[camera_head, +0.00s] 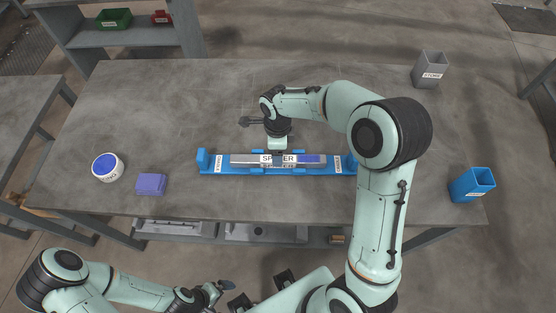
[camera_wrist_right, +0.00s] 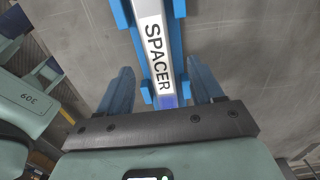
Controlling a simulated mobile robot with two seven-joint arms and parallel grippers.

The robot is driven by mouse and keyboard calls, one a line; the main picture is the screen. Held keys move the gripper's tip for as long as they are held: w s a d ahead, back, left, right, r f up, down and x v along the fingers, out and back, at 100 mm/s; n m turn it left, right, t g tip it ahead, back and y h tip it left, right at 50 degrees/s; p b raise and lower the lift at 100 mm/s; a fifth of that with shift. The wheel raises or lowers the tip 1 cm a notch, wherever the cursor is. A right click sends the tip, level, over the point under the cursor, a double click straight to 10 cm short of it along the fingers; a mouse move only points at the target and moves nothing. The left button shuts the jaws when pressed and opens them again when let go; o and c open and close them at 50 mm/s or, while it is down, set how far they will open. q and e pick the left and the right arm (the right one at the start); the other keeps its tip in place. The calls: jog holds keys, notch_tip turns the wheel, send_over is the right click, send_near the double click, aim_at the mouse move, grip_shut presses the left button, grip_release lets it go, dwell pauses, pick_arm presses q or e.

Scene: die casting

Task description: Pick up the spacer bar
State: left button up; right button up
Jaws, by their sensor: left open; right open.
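The spacer bar (camera_head: 246,159) is silver with a white "SPACER" label and a blue-purple section to the right. It lies lengthwise in a long blue cradle (camera_head: 215,168) near the table's front. My right gripper (camera_head: 278,155) is over the bar's middle, hiding part of the label. In the right wrist view, the bar (camera_wrist_right: 158,50) runs between the two open fingers (camera_wrist_right: 163,88), one on each side; I cannot tell whether they touch it. My left gripper (camera_head: 221,290) is open and empty, in front of the table.
A white round tub (camera_head: 107,168) and a purple block (camera_head: 151,184) sit at the table's left. A blue bin (camera_head: 472,185) and a grey bin (camera_head: 431,69) stand at the right. Green (camera_head: 114,19) and red (camera_head: 162,18) bins are on a rear shelf. The table's back left is clear.

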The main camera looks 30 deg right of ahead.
notch_tip(320, 180, down, 5)
jog(key=shift+s+f, duration=0.1)
jog(key=c, duration=1.2)
grip_shut()
jog(key=shift+r, duration=0.2)
